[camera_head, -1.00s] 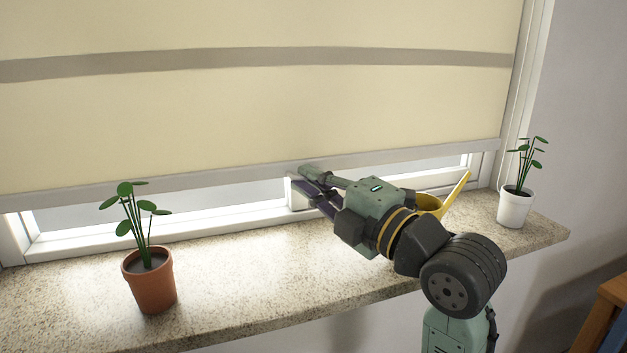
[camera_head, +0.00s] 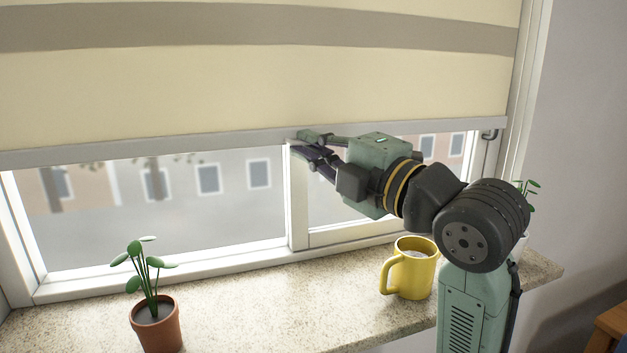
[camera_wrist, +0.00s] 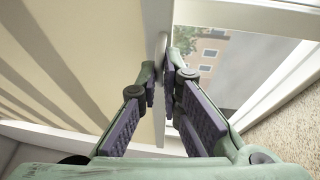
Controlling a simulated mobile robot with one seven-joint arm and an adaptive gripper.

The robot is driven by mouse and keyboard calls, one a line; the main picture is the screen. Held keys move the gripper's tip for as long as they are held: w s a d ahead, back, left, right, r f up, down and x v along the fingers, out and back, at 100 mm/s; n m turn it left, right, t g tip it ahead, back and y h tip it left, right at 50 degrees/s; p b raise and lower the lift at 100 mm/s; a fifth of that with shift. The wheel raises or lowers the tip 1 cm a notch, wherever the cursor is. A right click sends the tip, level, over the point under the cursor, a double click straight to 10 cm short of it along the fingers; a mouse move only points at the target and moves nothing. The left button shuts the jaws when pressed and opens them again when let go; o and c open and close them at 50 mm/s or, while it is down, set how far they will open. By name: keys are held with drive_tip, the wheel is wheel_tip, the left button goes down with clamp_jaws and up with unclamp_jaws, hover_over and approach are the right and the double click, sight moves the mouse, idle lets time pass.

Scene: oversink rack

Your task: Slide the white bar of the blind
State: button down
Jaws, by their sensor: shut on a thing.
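The blind (camera_head: 250,90) is cream with a grey-brown stripe and hangs partway down over the window. Its white bar (camera_head: 150,147) runs along the bottom edge, with a gap of window glass showing beneath it. My gripper (camera_head: 305,142) is shut on the bar near the middle of the window, above the central window post. In the wrist view the fingers (camera_wrist: 163,92) close around the bar (camera_wrist: 161,48), with the blind cloth (camera_wrist: 85,60) to the left. The exact finger contact is partly hidden.
On the stone sill (camera_head: 270,310) stand a terracotta-potted plant (camera_head: 157,325) at left and a yellow mug (camera_head: 412,270) below my arm. A second plant (camera_head: 532,187) at right is mostly hidden behind my arm. The sill between left plant and mug is clear.

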wheel_tip(320, 180, up, 28)
drive_tip(key=p, duration=0.3)
drive_tip(key=shift+p, duration=0.4)
drive_tip(key=c, duration=1.8)
unclamp_jaws()
drive_tip(key=v, duration=1.2)
